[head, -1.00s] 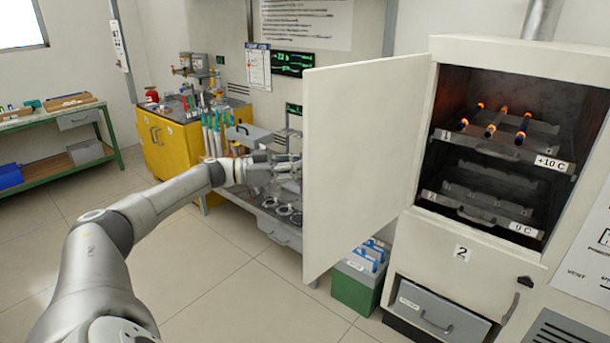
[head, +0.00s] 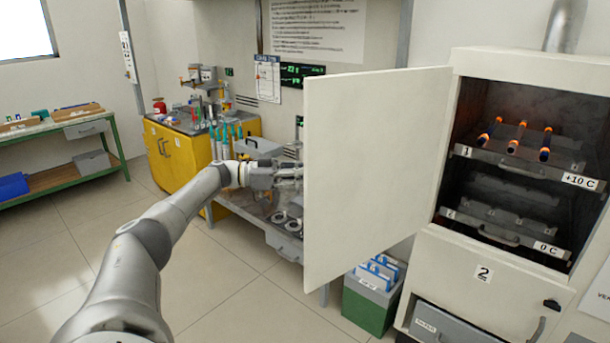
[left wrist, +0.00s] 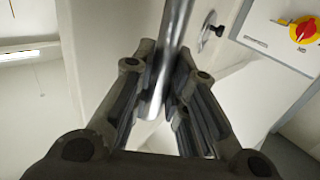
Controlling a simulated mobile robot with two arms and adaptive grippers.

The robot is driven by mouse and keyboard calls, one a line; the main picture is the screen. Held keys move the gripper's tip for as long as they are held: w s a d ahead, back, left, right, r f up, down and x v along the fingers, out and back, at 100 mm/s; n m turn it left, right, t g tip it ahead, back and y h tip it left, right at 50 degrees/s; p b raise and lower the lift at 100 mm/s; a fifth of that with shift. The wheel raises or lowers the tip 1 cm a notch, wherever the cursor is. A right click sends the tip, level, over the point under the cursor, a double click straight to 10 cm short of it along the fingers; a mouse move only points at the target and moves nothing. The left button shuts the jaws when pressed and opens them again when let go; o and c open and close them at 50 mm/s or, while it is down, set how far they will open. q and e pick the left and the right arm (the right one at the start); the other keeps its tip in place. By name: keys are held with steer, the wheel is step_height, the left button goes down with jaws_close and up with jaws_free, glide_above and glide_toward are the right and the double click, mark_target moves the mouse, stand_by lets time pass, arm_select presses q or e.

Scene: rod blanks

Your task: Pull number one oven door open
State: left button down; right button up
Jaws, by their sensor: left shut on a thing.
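The number one oven door (head: 375,175) is a cream panel standing wide open, swung out to the left of the oven (head: 505,60). The oven's upper chamber is exposed. My left gripper (head: 288,172) reaches the door's free edge from the left; its fingertips are partly hidden behind the panel. In the left wrist view my left gripper (left wrist: 163,88) is shut on a shiny metal bar, the door handle (left wrist: 174,40). My right gripper is in neither view.
Inside, an upper tray (head: 520,158) holds three orange-and-blue rods; a lower tray (head: 500,230) is below. The closed number two door (head: 455,270) is underneath. A green bin (head: 368,305) stands under the open door, and a workbench is behind my arm. Floor at left is clear.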

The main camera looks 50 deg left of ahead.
arm_select(q)
steer(key=c, duration=1.8)
jaws_free()
steer(key=o, duration=0.4)
steer(key=shift+w+d, duration=0.2)
steer(key=shift+s+a, duration=0.1)
steer(key=v, duration=1.2)
